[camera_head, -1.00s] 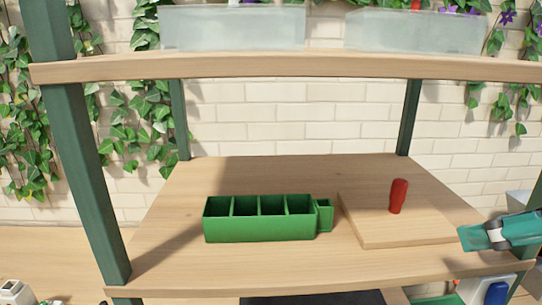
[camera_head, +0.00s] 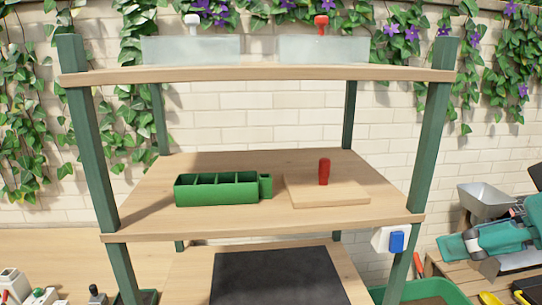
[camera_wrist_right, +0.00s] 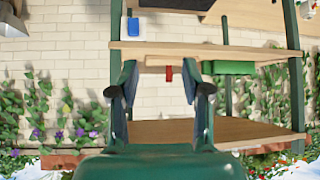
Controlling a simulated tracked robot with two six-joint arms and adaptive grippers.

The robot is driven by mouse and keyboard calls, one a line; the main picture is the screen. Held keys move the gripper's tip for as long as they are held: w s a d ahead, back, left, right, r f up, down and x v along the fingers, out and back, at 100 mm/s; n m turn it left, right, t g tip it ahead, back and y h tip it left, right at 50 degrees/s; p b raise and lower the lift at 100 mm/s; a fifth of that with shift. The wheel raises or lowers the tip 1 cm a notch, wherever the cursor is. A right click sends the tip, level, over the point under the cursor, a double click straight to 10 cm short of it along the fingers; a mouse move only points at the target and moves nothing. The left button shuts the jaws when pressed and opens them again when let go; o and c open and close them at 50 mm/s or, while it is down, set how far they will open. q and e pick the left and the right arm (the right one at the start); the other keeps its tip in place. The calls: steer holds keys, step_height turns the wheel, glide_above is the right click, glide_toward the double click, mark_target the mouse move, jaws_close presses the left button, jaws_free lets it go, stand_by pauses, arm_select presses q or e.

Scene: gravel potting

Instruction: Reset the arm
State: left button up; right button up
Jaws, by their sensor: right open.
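My right gripper (camera_head: 447,246) is at the right of the head view, beside the shelf rack's right front post and clear of the shelf. In the right wrist view, which is upside down, its two fingers stand apart with nothing between them (camera_wrist_right: 158,82). A green compartment box (camera_head: 217,190) sits on the middle shelf (camera_head: 150,212). To its right a red handle-like piece (camera_head: 324,172) stands upright on a wooden board (camera_head: 330,193). My left gripper is not in view.
The green rack post (camera_head: 432,130) stands close to my right arm. A blue and white box (camera_head: 396,241) is by this post. A grey metal hopper (camera_head: 485,201) is behind my arm. Two clear bins (camera_head: 190,50) (camera_head: 322,50) stand on the top shelf.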

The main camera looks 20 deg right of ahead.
steer(key=w+a+f+n, duration=0.2)
steer(key=w+a+f, duration=0.1)
steer(key=w+a, duration=0.3)
steer(key=w+a+f+n, duration=0.2)
steer(key=w+a+f, duration=0.2)
steer(key=a, duration=0.4)
steer(key=w+a+f+n+g+y, duration=0.15)
steer(key=w+a+f, duration=0.3)
steer(key=f, duration=0.55)
steer(key=w+a+f+n+g, duration=0.1)
steer(key=w+a+f+g, duration=0.3)
steer(key=f, duration=0.6)
step_height(320, 180, down, 25)
steer(key=s+a+m+g+y, duration=0.1)
steer(key=s+m+g+y, duration=0.1)
steer(key=g+y, duration=0.1)
steer(key=s+d+f+m, duration=0.2)
steer(key=s+f, duration=0.2)
steer(key=f, duration=0.3)
steer(key=s+d+f+m, duration=0.2)
steer(key=s+f+m, duration=0.1)
steer(key=s+f, duration=0.2)
step_height(320, 180, down, 3)
steer(key=shift+s+d+r+y, duration=0.2)
steer(key=shift+s+d+y, duration=0.05)
steer(key=shift+d+y, duration=0.2)
